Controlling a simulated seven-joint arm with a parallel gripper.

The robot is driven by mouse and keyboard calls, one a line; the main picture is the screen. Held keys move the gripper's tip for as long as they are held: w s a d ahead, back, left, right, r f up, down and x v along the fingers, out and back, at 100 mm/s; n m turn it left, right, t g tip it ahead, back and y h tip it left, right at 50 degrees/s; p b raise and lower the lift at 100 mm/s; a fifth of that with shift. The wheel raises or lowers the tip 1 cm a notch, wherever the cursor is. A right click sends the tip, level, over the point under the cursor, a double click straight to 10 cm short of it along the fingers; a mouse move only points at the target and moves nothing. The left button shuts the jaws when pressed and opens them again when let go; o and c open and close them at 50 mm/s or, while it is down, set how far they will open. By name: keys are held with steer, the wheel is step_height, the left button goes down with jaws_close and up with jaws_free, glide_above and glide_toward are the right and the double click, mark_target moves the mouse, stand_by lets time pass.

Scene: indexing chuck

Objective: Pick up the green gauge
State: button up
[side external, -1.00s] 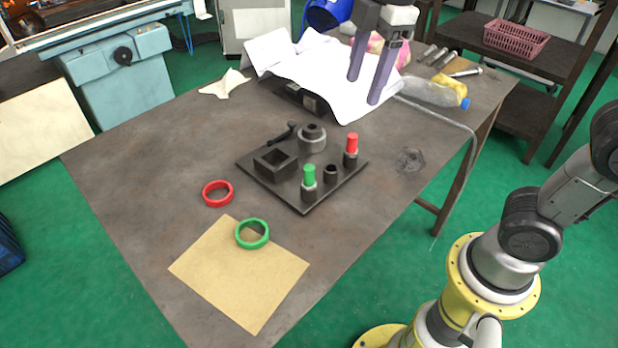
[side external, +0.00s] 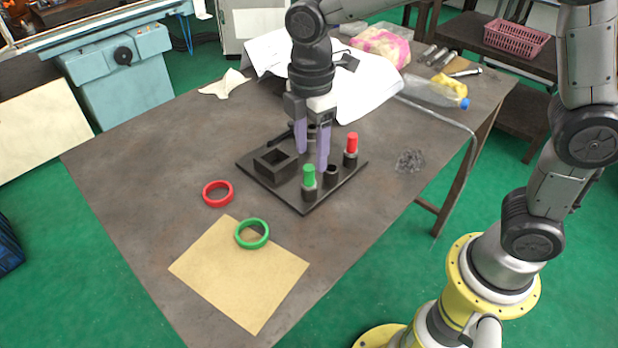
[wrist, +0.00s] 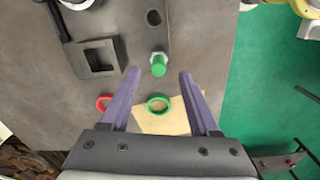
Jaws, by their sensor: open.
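The green gauge (side external: 309,176), a green-topped peg with a grey lower part, stands upright at the near corner of a dark plate (side external: 304,208). It also shows in the wrist view (wrist: 158,66), where it lies between my two fingertips in the picture. My gripper (side external: 312,160) points down over the plate, a little behind the green gauge. Its purple fingers are apart with nothing held; they also show in the wrist view (wrist: 158,72). A green ring (side external: 252,234) lies partly over a tan sheet (side external: 240,285).
A red-topped peg (side external: 351,144) stands on the plate's right side, near a short dark socket (side external: 331,171). A square dark block with a pocket (side external: 275,166) is at the left. A red ring (side external: 217,194) lies on the table. White papers (side external: 365,95) cover the back.

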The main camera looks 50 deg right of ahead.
mark_target(309, 167)
steer(key=shift+w+a+f, duration=0.1)
steer(key=shift+a+f, duration=0.05)
steer(key=shift+f, duration=2.6)
steer(key=shift+c, duration=0.4)
jaws_close()
